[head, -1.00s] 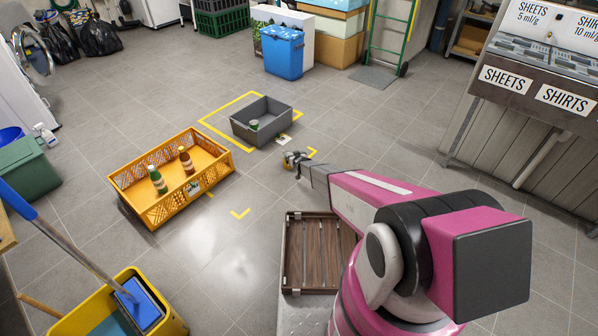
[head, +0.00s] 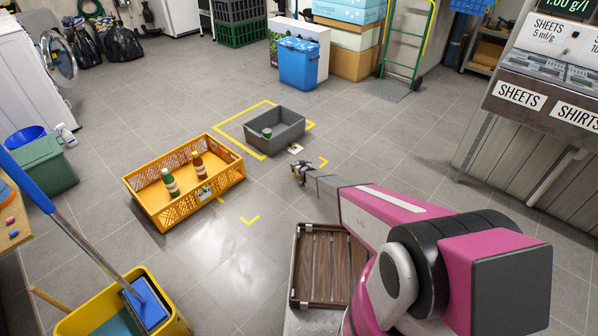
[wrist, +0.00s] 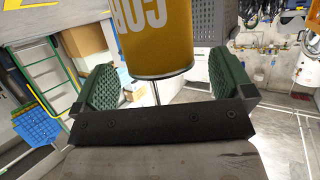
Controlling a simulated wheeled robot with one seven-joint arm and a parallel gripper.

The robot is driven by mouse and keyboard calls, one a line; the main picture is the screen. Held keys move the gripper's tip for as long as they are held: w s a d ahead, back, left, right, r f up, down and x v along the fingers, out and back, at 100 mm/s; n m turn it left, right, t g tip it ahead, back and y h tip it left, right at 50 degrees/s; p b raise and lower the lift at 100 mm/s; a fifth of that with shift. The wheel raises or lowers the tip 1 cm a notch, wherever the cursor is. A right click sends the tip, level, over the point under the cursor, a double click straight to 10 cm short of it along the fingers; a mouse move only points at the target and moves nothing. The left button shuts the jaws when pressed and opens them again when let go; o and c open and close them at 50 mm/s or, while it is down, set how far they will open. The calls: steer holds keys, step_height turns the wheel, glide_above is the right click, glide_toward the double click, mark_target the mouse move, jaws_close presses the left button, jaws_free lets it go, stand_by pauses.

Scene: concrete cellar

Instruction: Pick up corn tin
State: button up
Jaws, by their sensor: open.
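The corn tin (wrist: 152,38) is a yellow cylinder with large white letters, upside down in the wrist view and cut off by the top edge. My gripper (wrist: 165,80) is open, its green padded fingers on either side of the tin's near end. A gap shows between the tin and the right finger; on the left the tin's edge lies close to the finger, and I cannot tell if they touch. In the head view my gripper (head: 300,173) is low over the floor in front of the grey crate; I cannot make out the corn tin there.
A grey crate (head: 290,131) holding a small green tin (head: 267,133) stands within yellow floor tape. An orange crate (head: 160,212) with two bottles is to its left. A brown slatted box (head: 318,290) lies beside my arm. Floor left of my gripper is clear.

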steer(key=shift+x, duration=1.2)
steer(key=c, duration=1)
steer(key=shift+r, duration=0.1)
